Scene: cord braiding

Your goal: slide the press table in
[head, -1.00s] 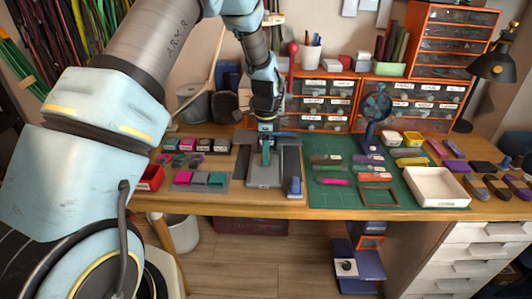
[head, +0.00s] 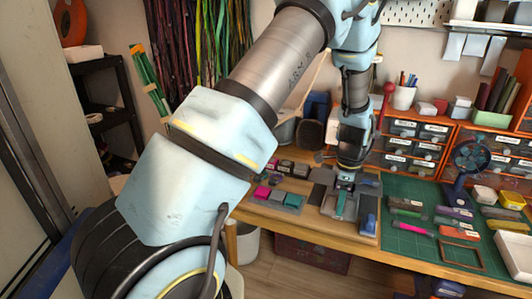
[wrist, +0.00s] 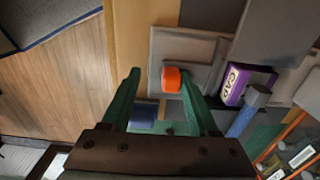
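The press is a dark grey unit on the bench in the head view, and its flat grey press table (wrist: 178,48) shows in the wrist view. My gripper (head: 340,204) is low over the press, and its green fingers (wrist: 160,76) are apart. A small orange block (wrist: 171,78) lies between the fingertips, closer to the right one. I see no firm grip on it. A purple block with a white label (wrist: 234,83) sits right of the fingers. My wrist hides part of the press in the head view.
A blue handle (head: 369,222) stands at the press's front right. Coloured blocks (head: 278,197) lie left of it. A green cutting mat (head: 400,240) with several tools is to the right. Drawers (head: 415,140) stand behind. The bench's front edge is close.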

